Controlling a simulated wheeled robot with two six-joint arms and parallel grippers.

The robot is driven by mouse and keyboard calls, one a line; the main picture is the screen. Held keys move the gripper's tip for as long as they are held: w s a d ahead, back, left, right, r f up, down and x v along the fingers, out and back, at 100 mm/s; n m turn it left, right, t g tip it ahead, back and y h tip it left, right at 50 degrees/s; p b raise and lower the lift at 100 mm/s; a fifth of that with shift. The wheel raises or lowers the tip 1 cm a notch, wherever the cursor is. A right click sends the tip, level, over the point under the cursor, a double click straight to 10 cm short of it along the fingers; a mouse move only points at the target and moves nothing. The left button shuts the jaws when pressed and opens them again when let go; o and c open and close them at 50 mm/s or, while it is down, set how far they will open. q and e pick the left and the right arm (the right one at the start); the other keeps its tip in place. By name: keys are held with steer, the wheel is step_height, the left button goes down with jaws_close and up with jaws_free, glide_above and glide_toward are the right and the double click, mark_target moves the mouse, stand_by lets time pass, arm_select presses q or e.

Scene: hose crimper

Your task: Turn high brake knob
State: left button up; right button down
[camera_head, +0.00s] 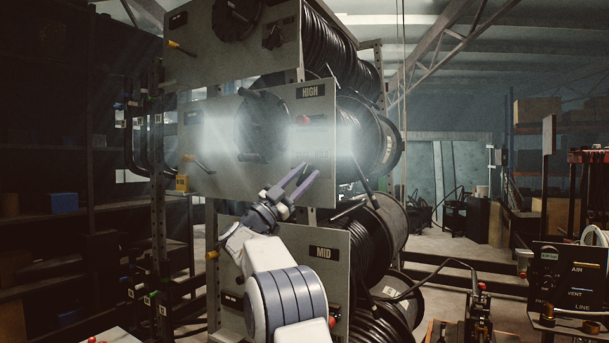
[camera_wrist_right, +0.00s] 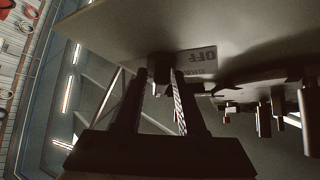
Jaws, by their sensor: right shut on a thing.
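The high panel (camera_head: 215,150), a grey plate labelled HIGH, stands in the middle of the rack. My right gripper (camera_head: 311,170) reaches up to the panel's lower right part from below. In the right wrist view its two fingers (camera_wrist_right: 161,78) are on either side of a small dark knob (camera_wrist_right: 160,62) that sticks out of the panel, and they are shut on it. In the head view I cannot make out the knob at the fingertips. My left gripper is not in view.
A crank handle (camera_head: 198,163) and a black round hub (camera_head: 262,125) are on the high panel, with a red part (camera_head: 303,119) under the HIGH label. Hose reels (camera_head: 375,140) stand behind the panels. The MID panel (camera_head: 328,270) is below. Glare covers the panel's middle.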

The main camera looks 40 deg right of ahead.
steer(key=shift+m+g, duration=0.3)
steer(key=shift+g, duration=0.1)
steer(key=c, duration=0.8)
jaws_free()
steer(key=b+v, duration=0.3)
steer(key=v, duration=0.7)
steer(key=shift+a+f+b, duration=0.1)
steer(key=shift+a+b, duration=0.15)
steer(key=shift+b, duration=0.15)
